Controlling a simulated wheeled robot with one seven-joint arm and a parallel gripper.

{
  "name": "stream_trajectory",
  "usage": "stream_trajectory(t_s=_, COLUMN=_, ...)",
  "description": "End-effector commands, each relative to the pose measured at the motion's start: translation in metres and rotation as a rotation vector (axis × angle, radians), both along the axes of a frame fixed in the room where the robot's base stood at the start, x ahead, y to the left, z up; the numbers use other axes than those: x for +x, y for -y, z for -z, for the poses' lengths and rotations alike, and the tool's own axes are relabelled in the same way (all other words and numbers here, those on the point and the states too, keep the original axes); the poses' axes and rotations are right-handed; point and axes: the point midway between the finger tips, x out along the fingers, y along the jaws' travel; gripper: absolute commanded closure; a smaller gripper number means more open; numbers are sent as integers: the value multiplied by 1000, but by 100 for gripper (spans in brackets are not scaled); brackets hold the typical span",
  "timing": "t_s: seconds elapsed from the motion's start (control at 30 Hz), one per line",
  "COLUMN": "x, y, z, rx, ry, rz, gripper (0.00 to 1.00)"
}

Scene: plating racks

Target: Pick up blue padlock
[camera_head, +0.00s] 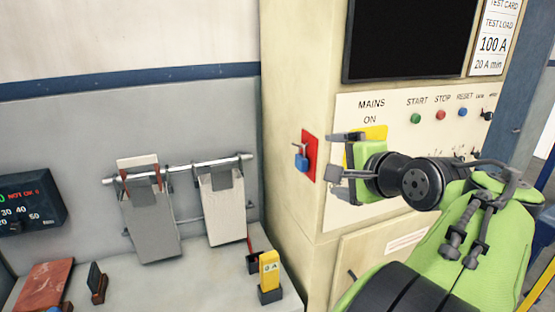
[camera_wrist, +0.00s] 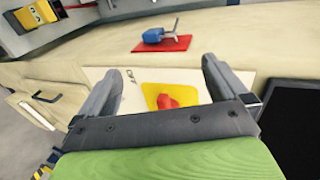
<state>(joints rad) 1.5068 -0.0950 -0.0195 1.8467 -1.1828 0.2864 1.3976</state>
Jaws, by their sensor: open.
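The blue padlock (camera_head: 301,162) hangs on a small red plate (camera_head: 310,155) on the side face of the cream cabinet, left of the mains panel. In the wrist view the padlock (camera_wrist: 153,36) shows beyond the fingertips, with its metal shackle or hook to the right, on the red plate (camera_wrist: 162,44). My gripper (camera_head: 338,155) is open and empty, to the right of the padlock in the head view. In the wrist view its two fingers (camera_wrist: 160,77) stand apart over the yellow plate with a red switch (camera_wrist: 166,101), clear of the padlock.
The cabinet's front panel (camera_head: 427,112) carries buttons and the mains switch. A rail (camera_head: 180,168) holds two hanging plates at left. A yellow tester (camera_head: 269,270) stands on the bench. A meter display (camera_head: 28,203) is at far left. Space before the padlock looks free.

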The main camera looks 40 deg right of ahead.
Motion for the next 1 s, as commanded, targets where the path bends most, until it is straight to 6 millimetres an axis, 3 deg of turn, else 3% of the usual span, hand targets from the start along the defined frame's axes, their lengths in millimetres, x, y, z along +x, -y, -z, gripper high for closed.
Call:
stream_trajectory(t_s=0.3, x=70, y=18, z=28, rx=0, ry=-2, rz=-8, gripper=0)
stream_trajectory(t_s=0.7, x=126, y=39, z=48, rx=0, ry=-1, rz=-8, gripper=0)
stream_trajectory(t_s=1.0, x=136, y=43, z=53, rx=-5, ry=-2, rz=-3, gripper=0)
